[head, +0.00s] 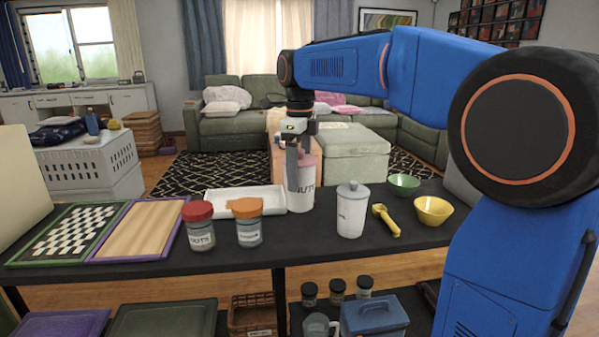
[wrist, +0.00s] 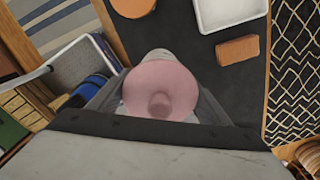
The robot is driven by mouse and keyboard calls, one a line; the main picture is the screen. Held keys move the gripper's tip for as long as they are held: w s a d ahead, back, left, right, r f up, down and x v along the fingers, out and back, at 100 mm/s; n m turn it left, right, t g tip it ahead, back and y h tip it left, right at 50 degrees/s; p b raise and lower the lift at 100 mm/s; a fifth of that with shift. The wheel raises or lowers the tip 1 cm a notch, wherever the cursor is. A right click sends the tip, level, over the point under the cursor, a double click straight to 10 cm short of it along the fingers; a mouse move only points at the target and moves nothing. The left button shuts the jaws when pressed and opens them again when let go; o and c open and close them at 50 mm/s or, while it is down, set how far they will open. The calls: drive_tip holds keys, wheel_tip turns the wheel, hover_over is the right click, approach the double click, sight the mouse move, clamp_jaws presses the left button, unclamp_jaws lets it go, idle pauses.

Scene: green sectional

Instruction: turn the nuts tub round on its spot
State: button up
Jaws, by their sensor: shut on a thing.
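The nuts tub (head: 302,198) is a white tub with dark letters, partly "NUT", and a pink lid. It stands upright at the back of the dark table, just right of a white tray. My gripper (head: 299,168) comes down from above and is shut on the tub. In the wrist view the pink lid (wrist: 160,85) with its round knob lies between my two grey fingers. The lid hides most of the tub's body there. One finger covers part of the label in the head view.
The white tray (head: 240,203) is close on the tub's left. A white lidded canister (head: 351,215), yellow scoop (head: 387,221), green bowl (head: 404,185) and yellow bowl (head: 433,212) stand to the right. An orange-lidded jar (head: 248,232) and red-lidded jar (head: 201,235) stand front left.

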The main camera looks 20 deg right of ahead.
drive_tip(key=shift+m, duration=0.4)
drive_tip(key=shift+m, duration=1.3)
